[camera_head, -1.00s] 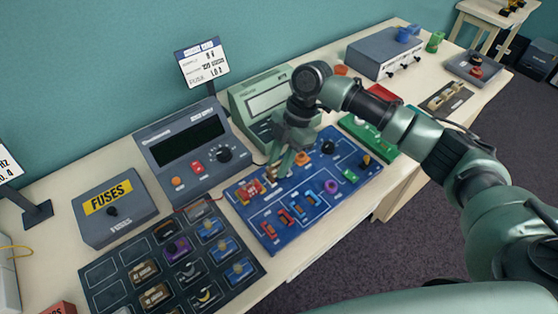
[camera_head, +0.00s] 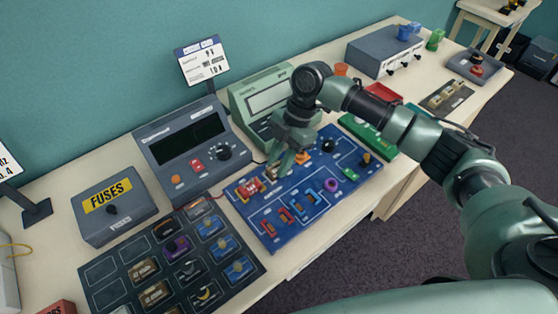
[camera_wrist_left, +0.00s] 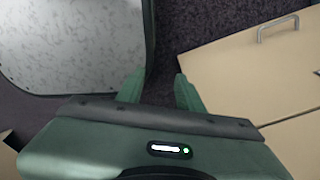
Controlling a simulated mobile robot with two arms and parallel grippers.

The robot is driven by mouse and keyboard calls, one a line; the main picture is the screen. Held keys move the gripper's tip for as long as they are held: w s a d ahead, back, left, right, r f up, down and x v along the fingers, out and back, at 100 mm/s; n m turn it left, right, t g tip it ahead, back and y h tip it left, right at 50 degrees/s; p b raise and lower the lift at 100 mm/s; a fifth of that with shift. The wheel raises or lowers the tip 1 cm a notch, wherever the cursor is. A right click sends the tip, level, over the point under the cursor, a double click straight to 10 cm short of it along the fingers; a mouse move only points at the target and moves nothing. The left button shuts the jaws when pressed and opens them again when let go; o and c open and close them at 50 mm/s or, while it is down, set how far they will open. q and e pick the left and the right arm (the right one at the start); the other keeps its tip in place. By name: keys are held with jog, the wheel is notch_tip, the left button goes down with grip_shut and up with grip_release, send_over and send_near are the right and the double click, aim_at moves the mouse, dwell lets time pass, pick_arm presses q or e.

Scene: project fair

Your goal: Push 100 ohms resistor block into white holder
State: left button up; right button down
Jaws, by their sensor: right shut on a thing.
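My right gripper (camera_head: 283,168) is in the head view, low over the upper middle of the blue circuit board (camera_head: 292,238). It is shut on a small piece, which seems to be the resistor block. The fingers hide most of this piece, and no label on it can be read. The white holder cannot be made out for sure; the spot under the fingertips is partly hidden. A red block (camera_head: 250,188) sits on the board just left of the fingers. My left gripper (camera_wrist_left: 158,92) shows only in the left wrist view, open and empty, above the floor.
A dark parts tray (camera_head: 101,271) with several labelled blocks lies left of the board. A grey meter (camera_head: 160,155), a fuse box (camera_head: 115,225) and a green device (camera_head: 240,105) stand behind. A green board (camera_head: 372,142) lies right. A drawer handle (camera_wrist_left: 278,28) shows in the left wrist view.

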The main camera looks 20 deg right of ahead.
jog(key=shift+f, duration=0.35)
jog(key=c, duration=0.6)
grip_release()
jog(key=shift+r+p, duration=3.7)
jog(key=shift+r, duration=0.35)
jog(key=shift+f, duration=0.1)
